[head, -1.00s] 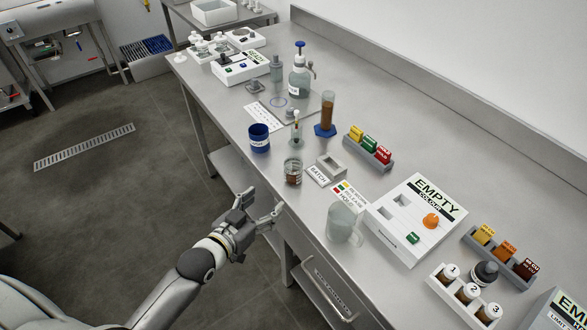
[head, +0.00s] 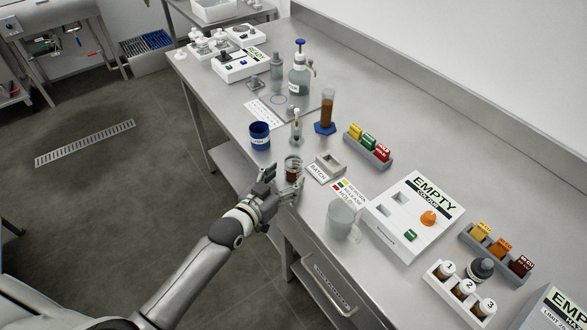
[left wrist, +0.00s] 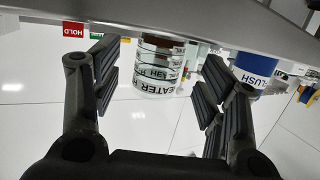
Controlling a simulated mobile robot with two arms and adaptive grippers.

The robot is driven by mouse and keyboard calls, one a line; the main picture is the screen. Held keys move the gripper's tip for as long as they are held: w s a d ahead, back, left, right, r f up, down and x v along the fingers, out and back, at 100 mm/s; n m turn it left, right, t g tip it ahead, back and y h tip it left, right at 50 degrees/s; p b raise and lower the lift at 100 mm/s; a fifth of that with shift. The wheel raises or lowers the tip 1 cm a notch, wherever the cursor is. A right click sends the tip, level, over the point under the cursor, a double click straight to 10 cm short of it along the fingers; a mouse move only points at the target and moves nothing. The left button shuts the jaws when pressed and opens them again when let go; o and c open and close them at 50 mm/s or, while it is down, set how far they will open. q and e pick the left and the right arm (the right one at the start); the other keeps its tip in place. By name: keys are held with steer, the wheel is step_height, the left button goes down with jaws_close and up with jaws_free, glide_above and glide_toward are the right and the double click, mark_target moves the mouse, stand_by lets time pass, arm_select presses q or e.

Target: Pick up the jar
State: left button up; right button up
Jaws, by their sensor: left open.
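The jar (head: 292,168) is a small clear glass with dark brown contents. It stands upright near the front edge of the steel bench. My left gripper (head: 282,180) is open at the bench edge, its fingers pointing at the jar and hiding part of its lower side. In the left wrist view the jar (left wrist: 156,72) appears between the two open fingers, with printed lettering on its label. I cannot tell whether any finger touches it. My right gripper is not in view.
A blue cup (head: 260,136) stands behind the jar. A grey square holder (head: 328,166) and a BATCH label lie to its right. A clear beaker (head: 342,221) stands nearer on the bench. A white EMPTY box (head: 405,225) is further right.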

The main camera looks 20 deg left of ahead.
arm_select(q)
steer(key=shift+x, duration=1.4)
steer(key=shift+s, duration=0.1)
steer(key=c, duration=1.1)
steer(key=shift+c, duration=0.4)
steer(key=shift+r, duration=0.1)
